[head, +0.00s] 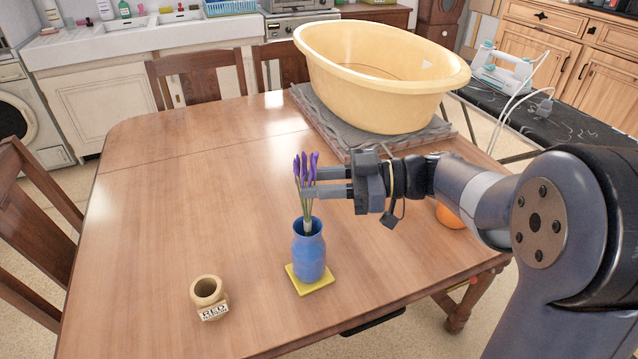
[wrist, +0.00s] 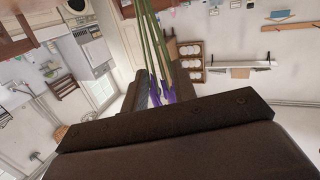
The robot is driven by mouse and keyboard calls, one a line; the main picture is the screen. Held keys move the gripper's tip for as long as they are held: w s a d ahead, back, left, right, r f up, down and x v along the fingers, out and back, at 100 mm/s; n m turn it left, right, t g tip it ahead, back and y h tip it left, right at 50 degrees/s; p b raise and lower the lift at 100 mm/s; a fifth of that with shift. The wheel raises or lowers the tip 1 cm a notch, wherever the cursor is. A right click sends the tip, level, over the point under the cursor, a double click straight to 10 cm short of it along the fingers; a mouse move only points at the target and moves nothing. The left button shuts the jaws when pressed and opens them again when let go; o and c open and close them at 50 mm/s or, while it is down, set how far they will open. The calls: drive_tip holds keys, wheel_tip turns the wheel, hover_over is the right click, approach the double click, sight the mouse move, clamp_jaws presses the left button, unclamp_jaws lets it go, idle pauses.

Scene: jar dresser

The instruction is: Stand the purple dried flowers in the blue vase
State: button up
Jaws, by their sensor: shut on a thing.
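The purple dried flowers (head: 305,168) are a small upright bunch with green stems. My gripper (head: 312,183) comes in from the right and is shut on the stems just below the blooms. The blue vase (head: 309,252) stands upright on a yellow square mat (head: 314,286). The lower ends of the stems are at the vase mouth; I cannot tell how far inside they reach. In the wrist view the stems and purple blooms (wrist: 160,92) show beyond the dark gripper body, and the vase is not seen there.
A small tan jar (head: 207,291) labelled "RED" stands left of the vase. A large yellow tub (head: 385,85) sits on a grey slab at the back right. An orange round thing (head: 450,216) is partly hidden behind my arm. The table's left side is clear.

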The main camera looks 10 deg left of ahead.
drive_tip(key=shift+f, duration=0.15)
drive_tip(key=o, duration=1.1)
drive_tip(key=d, duration=0.3)
drive_tip(key=w+d, duration=0.1)
drive_tip(key=d, duration=0.3)
drive_tip(key=d+r+b, duration=0.1)
drive_tip(key=d, duration=0.2)
drive_tip(key=shift+w+d, duration=0.35)
drive_tip(key=shift+w, duration=0.05)
drive_tip(key=shift+a, duration=0.1)
drive_tip(key=shift+s+a+r+p, duration=0.3)
drive_tip(key=shift+a+p, duration=0.4)
drive_tip(key=shift+a, duration=1.05)
drive_tip(key=shift+s+a+r+p, duration=0.3)
drive_tip(key=shift+a+p, duration=0.45)
drive_tip(key=shift+a, duration=0.95)
drive_tip(key=shift+s+a+r+p, duration=0.25)
drive_tip(key=shift+a+p, duration=0.45)
drive_tip(key=shift+a, duration=1.05)
